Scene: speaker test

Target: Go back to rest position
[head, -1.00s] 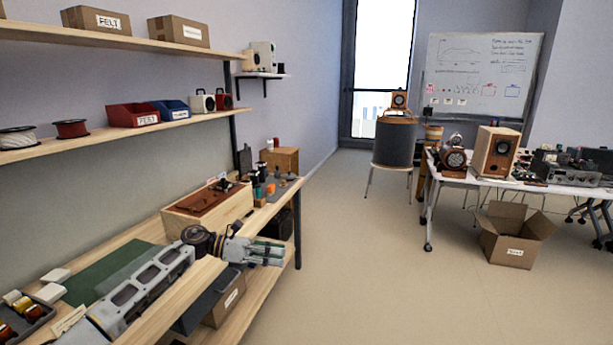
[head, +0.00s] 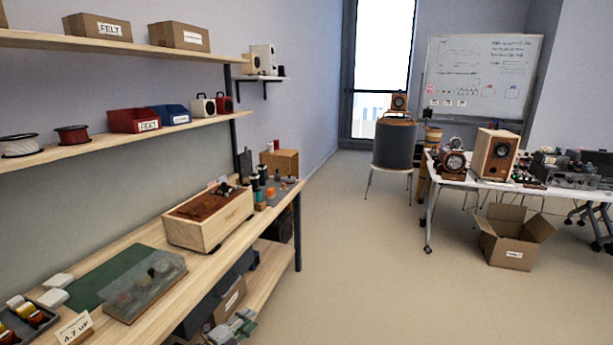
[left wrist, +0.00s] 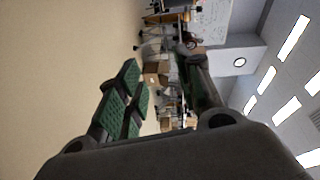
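My left gripper (head: 238,326) is at the bottom edge of the head view, low in front of the workbench and beside its lower shelf. Most of its arm is out of the picture. In the left wrist view my left gripper (left wrist: 160,68) has its green-padded fingers apart, with nothing between them. My right gripper is not in view.
The workbench (head: 150,225) carries a wooden box (head: 205,232), a green mat (head: 108,275), a clear-topped case (head: 145,285) and a label card (head: 74,329). A cardboard box (head: 226,303) is on the lower shelf, close to the gripper. The floor (head: 350,280) to the right is open.

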